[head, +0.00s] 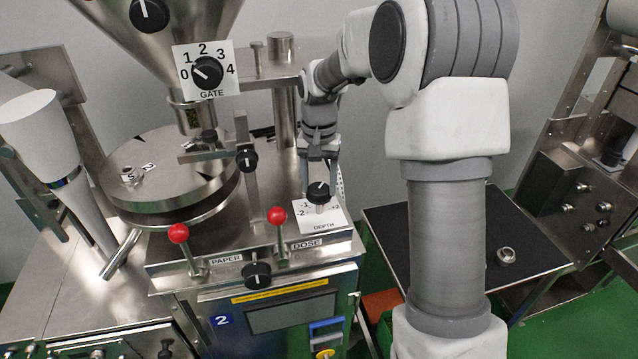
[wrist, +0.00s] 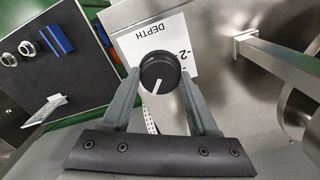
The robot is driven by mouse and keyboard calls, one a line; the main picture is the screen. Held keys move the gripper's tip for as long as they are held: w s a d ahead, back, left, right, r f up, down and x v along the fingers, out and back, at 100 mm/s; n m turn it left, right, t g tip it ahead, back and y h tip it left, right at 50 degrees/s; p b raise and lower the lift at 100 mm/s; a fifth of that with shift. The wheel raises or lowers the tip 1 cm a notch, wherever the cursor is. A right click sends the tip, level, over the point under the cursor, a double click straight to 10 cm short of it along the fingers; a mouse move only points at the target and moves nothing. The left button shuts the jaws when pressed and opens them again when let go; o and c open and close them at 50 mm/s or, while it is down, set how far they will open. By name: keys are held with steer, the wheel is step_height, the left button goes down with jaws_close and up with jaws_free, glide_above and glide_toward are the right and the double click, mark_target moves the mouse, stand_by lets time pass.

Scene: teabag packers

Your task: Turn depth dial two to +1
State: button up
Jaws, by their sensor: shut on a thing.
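The depth dial is a black knob (head: 318,190) on a white plate (head: 322,222) marked DEPTH, on top of the machine labelled 2. My gripper (head: 319,180) reaches down from above it. In the wrist view the fingers stand on both sides of the knob (wrist: 160,70), shut on it. A white pointer line on the knob runs down and slightly left in that view. In the head view -2 and -1 show left of the knob and +2 to its right. The other scale marks are hidden, so the exact reading cannot be told.
Red-knobbed levers (head: 277,215) (head: 178,233) stand left of the dial, and the GATE dial (head: 208,72) is above left. A metal post (head: 246,165) rises near the round plate. A dark table (head: 460,236) with small metal rings stands right.

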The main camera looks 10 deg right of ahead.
mark_target(319, 188)
steer(key=shift+r, duration=0.1)
steer(key=o, duration=1.4)
steer(key=shift+c, duration=0.2)
step_height(319, 188, up, 17)
steer(key=shift+r, duration=0.2)
